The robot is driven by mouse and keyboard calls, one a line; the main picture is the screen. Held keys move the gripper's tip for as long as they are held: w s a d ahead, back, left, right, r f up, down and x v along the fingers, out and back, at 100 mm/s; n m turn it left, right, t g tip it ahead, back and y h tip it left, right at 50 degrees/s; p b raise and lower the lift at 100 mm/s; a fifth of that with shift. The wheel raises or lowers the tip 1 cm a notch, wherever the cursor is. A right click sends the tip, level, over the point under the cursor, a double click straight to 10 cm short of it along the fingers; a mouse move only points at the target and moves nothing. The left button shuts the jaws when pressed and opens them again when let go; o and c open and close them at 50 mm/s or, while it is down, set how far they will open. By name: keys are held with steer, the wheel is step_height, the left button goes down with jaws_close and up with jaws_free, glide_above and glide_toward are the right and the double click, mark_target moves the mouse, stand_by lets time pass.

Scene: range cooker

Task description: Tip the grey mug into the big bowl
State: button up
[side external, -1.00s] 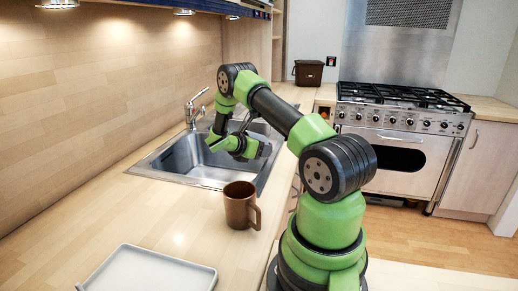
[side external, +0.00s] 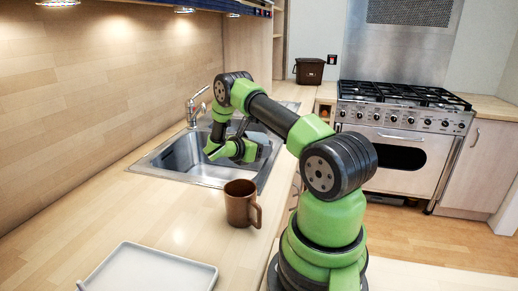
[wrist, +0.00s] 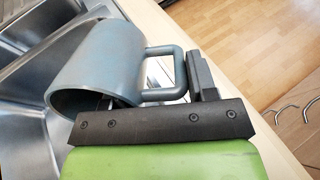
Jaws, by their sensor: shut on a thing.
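The grey mug (wrist: 105,65) is blue-grey and has a squared handle (wrist: 165,49). In the wrist view, my gripper (wrist: 165,92) is shut on this mug at its handle side. The mug lies slanted in that picture, with its open rim toward the lower left; its inside is mostly out of sight. The big bowl does not show in either view.
The steel sink (side external: 175,160) with a tap (side external: 191,108) lies around my gripper. A brown mug (side external: 238,206) stands upright on the counter, nearer the camera. A pale tray (side external: 150,272) lies at the front.

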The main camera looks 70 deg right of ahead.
steer(key=shift+f, duration=0.1)
stand_by(0.6)
steer(key=shift+w+a+f+g+h, duration=0.1)
steer(key=shift+a+f+g+h, duration=0.15)
steer(key=shift+h, duration=0.25)
steer(key=shift+d, duration=0.1)
steer(key=shift+r+h, duration=0.1)
steer(key=shift+h, duration=0.2)
stand_by(0.5)
steer(key=shift+w+a+r+g+h, duration=0.15)
steer(key=shift+a+g+h, duration=0.05)
steer(key=shift+g+h, duration=0.25)
stand_by(0.9)
steer(key=shift+w+a+r+g+h, duration=0.15)
steer(key=shift+g+h, duration=0.15)
steer(key=shift+h, duration=0.25)
stand_by(0.5)
steer(key=shift+a, duration=0.1)
